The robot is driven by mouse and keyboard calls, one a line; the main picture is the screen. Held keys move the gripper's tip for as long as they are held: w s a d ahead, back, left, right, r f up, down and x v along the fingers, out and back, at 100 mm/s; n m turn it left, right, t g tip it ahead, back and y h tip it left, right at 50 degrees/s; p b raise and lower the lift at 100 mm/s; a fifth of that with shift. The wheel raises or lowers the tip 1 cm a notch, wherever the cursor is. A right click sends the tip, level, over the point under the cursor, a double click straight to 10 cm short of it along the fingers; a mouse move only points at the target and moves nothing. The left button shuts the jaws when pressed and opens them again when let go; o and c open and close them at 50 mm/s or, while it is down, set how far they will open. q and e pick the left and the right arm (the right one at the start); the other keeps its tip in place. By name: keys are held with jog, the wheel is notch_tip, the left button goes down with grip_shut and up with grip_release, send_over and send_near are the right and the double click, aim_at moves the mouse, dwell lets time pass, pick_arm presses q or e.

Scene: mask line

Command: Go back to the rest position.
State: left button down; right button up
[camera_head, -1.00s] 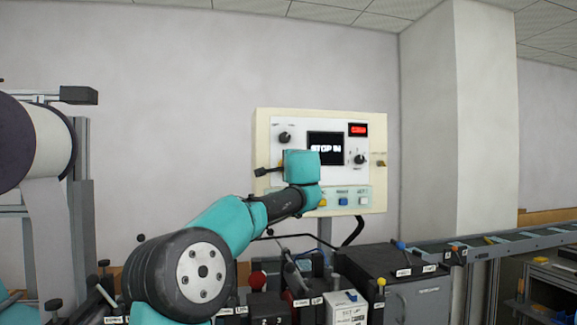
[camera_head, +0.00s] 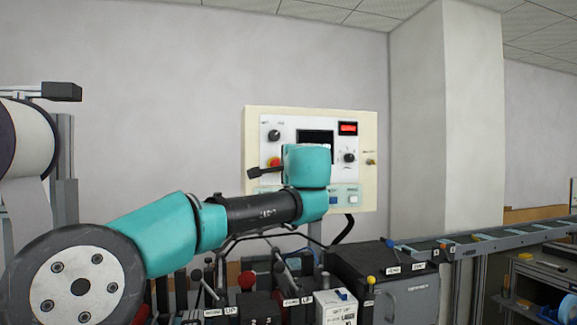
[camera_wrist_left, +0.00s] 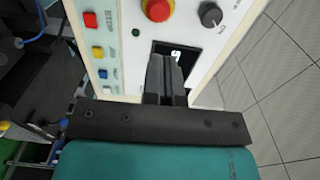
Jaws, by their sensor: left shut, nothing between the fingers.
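My left arm comes in from the lower left of the head view and reaches toward a cream control panel (camera_head: 367,140). Its teal wrist block (camera_head: 306,166) covers part of the panel's dark screen (camera_head: 314,138) and hides the fingertips in that view. In the left wrist view my left gripper (camera_wrist_left: 166,72) is shut and empty, its fingers pointing toward the panel (camera_wrist_left: 128,65) and overlapping the screen. Whether they touch the panel cannot be told. My right gripper is not in view.
The panel carries a red mushroom button (camera_wrist_left: 158,9), a black knob (camera_wrist_left: 210,15) and coloured push buttons. Labelled levers and a grey cabinet (camera_head: 400,290) stand below the arm. A conveyor (camera_head: 490,241) runs off right. A large roll (camera_head: 25,140) stands at left.

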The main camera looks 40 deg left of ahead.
pick_arm(q)
jog(key=shift+s+d, duration=0.35)
jog(key=shift+d, duration=0.25)
